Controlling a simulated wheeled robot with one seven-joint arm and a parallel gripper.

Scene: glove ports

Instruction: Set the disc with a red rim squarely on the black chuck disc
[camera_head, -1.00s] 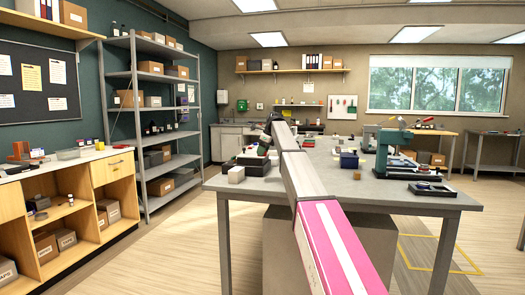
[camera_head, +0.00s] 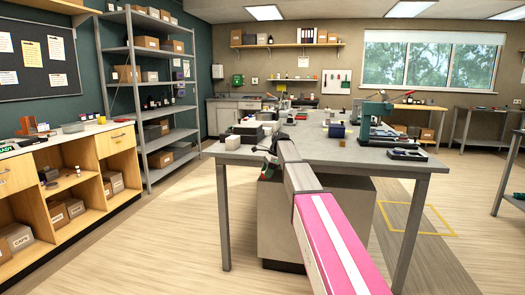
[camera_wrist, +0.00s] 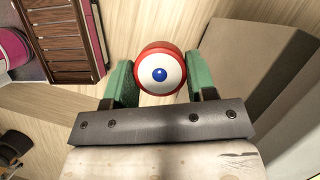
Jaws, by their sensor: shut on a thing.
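My gripper (camera_wrist: 159,80) has green fingers and is shut on the disc with a red rim (camera_wrist: 159,66). In the wrist view the disc's face shows a white ring and a blue centre, square to the camera. In the head view my gripper (camera_head: 268,167) is small and dark at the far end of my arm, beside the grey table's near edge and seemingly below its top. I cannot pick out the black chuck disc in either view.
The grey table (camera_head: 330,157) bears a green machine (camera_head: 372,120), a blue box (camera_head: 337,130) and dark items at its left. A cabinet block (camera_head: 300,220) stands underneath. Open floor (camera_head: 170,240) lies between the table and the wooden counter (camera_head: 90,155) at left.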

